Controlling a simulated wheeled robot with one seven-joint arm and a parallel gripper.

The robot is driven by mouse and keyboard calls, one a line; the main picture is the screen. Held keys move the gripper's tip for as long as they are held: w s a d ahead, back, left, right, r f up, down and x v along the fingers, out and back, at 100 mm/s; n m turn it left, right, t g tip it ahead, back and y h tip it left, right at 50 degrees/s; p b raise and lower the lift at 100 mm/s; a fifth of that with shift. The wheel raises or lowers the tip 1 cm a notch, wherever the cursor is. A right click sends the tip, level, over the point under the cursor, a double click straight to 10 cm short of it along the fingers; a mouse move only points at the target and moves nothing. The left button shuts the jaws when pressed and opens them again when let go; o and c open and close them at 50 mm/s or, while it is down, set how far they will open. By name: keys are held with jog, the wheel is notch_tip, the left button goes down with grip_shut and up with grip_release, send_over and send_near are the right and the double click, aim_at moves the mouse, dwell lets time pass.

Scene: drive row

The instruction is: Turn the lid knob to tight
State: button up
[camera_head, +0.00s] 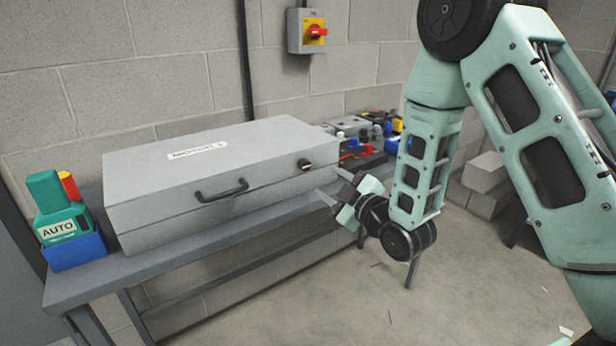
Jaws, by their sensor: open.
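A long grey metal case (150,212) with a closed lid stands on a grey bench against the wall. A small black lid knob (304,164) sits on the front face near its right end. A dark handle (221,190) is on the same face, left of the knob. A white label is on the lid top; its text is too small to read. My gripper (327,186) is open and empty, just right of and below the knob, its two pale fingers pointing left toward the case. It appears apart from the knob. The knob's markings cannot be read.
A green device marked AUTO (57,214) stands in a blue bin (74,252) at the bench's left end. Coloured tools and parts (368,142) lie behind the gripper. A red and yellow switch (314,32) is on the wall. Concrete blocks (487,185) stand at right; the front floor is mostly clear.

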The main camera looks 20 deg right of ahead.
aim_at(306, 167)
jog(key=p+x, duration=0.1)
jog(key=x, duration=0.8)
jog(key=shift+w+a+p, duration=0.1)
jog(key=shift+w+p, duration=0.15)
jog(key=shift+p, duration=0.05)
jog(key=c, duration=1)
